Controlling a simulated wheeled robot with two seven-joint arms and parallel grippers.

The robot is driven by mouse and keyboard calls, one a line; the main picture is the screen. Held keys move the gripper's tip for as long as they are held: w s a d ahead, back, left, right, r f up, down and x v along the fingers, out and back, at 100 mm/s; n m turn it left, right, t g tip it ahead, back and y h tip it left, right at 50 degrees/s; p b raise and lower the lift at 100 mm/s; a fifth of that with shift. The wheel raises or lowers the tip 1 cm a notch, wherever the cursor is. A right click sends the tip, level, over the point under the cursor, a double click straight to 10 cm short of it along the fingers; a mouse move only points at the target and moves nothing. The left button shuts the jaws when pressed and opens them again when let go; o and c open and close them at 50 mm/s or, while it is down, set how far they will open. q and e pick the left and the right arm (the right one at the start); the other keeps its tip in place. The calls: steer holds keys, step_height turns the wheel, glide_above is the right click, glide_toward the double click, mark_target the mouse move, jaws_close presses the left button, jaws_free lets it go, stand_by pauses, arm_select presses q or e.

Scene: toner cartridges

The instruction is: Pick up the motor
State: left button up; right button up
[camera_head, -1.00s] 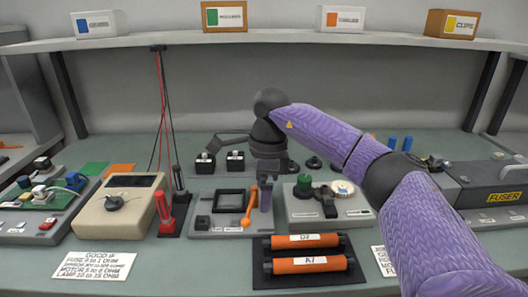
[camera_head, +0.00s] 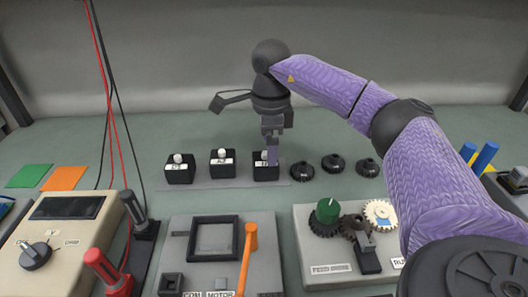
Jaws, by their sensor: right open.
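Three small black blocks with white round tops and small tags stand in a row on a grey strip. They are the left block (camera_head: 180,173), the middle block (camera_head: 222,168) and the right block (camera_head: 262,174). They look like the motors, but their tags are too small to read. My right gripper (camera_head: 271,158) points down at the right block and partly covers it. The gripper is open, its fingers seen nearly edge-on; I cannot tell whether they are around the block or just in front of it. My left gripper is not in view.
Several black round knobs (camera_head: 333,164) lie right of the blocks. In front are a test panel (camera_head: 262,220) with an orange lever (camera_head: 247,252), a gear board (camera_head: 310,262), a beige meter (camera_head: 80,240) and red and black probes. Red and black cables hang at left.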

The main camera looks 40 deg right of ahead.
mark_target(265, 153)
steer(key=f, duration=0.1)
steer(key=f+b, duration=0.1)
steer(key=f, duration=0.1)
steer(key=f+b, duration=0.1)
steer(key=f, duration=0.1)
steer(key=shift+w+a+f, duration=0.1)
steer(key=shift+w+a, duration=0.2)
steer(key=shift+c, duration=0.7)
steer(key=c, duration=1)
steer(key=shift+r, duration=0.45)
step_height(265, 153, up, 9)
steer(key=p, duration=0.4)
steer(key=shift+r, duration=0.3)
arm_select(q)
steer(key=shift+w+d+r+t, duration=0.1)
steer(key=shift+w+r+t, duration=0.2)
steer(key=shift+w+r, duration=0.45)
arm_select(e)
steer(key=shift+f, duration=0.1)
